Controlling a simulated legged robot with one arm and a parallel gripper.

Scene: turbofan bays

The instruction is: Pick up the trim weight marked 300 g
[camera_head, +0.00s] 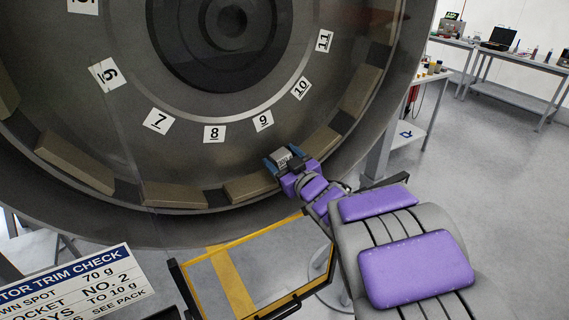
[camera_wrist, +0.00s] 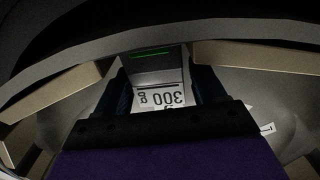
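The trim weight (camera_wrist: 165,97) is a grey block with a white label reading 300 g, upside down in the wrist view. It also shows in the head view (camera_head: 283,157), small, low on the fan's ring below the number 9 tag. My gripper (camera_head: 284,159) reaches it from the lower right.
Tan blocks (camera_head: 251,187) line the big round casing, with number tags such as 9 (camera_head: 263,120) inside them. A yellow-striped framed panel (camera_head: 235,280) stands in front, below my arm. A trim check sign (camera_head: 75,287) is at lower left. Open floor lies to the right.

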